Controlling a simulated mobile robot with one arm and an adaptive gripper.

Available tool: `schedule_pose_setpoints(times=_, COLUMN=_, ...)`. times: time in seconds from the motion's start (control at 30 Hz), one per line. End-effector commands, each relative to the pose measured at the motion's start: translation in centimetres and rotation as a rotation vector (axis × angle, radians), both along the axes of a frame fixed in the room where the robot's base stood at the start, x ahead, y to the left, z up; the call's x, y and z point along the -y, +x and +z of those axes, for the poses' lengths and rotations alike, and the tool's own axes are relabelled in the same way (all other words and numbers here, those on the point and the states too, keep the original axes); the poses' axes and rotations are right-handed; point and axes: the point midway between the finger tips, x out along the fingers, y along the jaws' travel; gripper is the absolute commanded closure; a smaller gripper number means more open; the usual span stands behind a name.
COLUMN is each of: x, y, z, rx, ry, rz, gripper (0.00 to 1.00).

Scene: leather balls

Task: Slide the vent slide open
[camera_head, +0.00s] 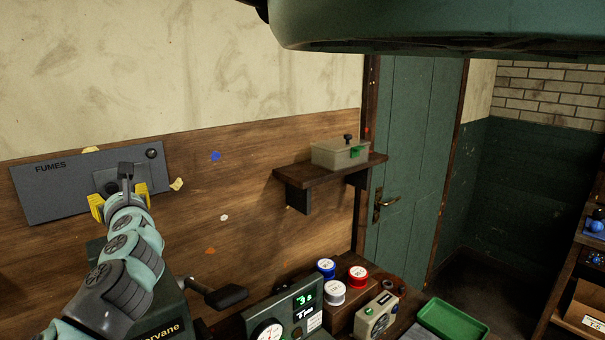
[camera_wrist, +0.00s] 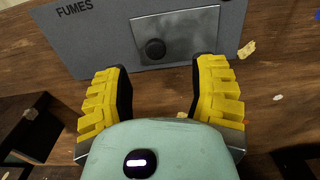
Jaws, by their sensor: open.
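The vent is a dark grey panel (camera_head: 45,190) marked FUMES, fixed to the wooden wall board at left; the panel also shows in the wrist view (camera_wrist: 100,47). On it sits a smaller grey slide plate (camera_wrist: 190,38) with a round black knob (camera_wrist: 154,48). In the head view the plate (camera_head: 104,178) is partly hidden by my arm. My gripper (camera_head: 119,201) is open, with yellow fingers spread. In the wrist view my gripper (camera_wrist: 159,76) faces the panel, and the knob appears between and just beyond the fingertips. I see no contact with the knob.
A wall shelf (camera_head: 330,170) with a small box (camera_head: 340,153) is right of the panel. Below are a bench with a display device (camera_head: 290,315), several round tins and a green tray (camera_head: 455,320). A green door (camera_head: 415,140) stands farther right.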

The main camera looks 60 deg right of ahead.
Motion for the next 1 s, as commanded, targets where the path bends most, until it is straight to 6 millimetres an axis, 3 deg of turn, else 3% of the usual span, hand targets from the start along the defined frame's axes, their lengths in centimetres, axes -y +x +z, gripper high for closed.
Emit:
schedule_pose_setpoints(times=0.3, x=-0.9, y=-3.2, z=0.1, rx=0.003, ry=0.000, rz=-0.002, gripper=0.42)
schedule_pose_setpoints(times=0.5, x=-1.3, y=-4.2, z=-0.1, rx=-0.001, ry=0.000, rz=0.001, gripper=0.42)
schedule_pose_setpoints(times=1.0, x=-1.3, y=-4.4, z=0.0, rx=0.000, ry=0.000, rz=0.001, gripper=0.42)
